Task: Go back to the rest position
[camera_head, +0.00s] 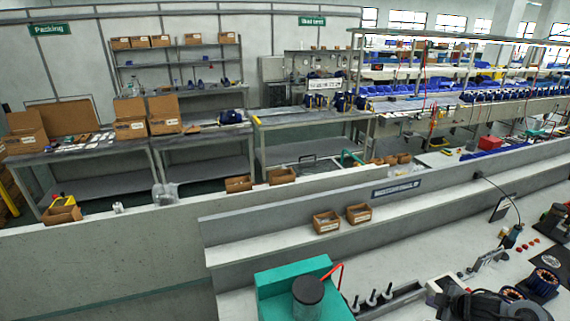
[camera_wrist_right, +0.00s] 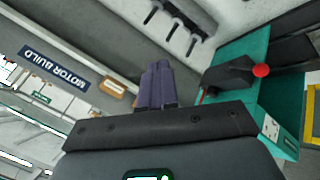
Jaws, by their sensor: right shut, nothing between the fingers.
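In the right wrist view, my right gripper (camera_wrist_right: 157,66) has its two purple-grey fingers pressed together with nothing between them. It is in the air, with the teal machine (camera_wrist_right: 228,62) with a red ball knob on the right of the picture and a row of dark pegs (camera_wrist_right: 178,22) above. In the head view the teal machine (camera_head: 272,292) stands at the bottom middle. A dark shape at the bottom right of that view may be my right gripper, but its fingers are not clear. I do not see my left gripper in either view.
In the head view, pegs (camera_head: 372,298) stand right of the teal machine. Motor coils (camera_head: 543,282) lie on the bench at the right. Cardboard bins (camera_head: 326,222) sit on the ledge behind. The bench surface (camera_head: 420,262) between is partly clear. Packing tables (camera_head: 95,147) stand farther back.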

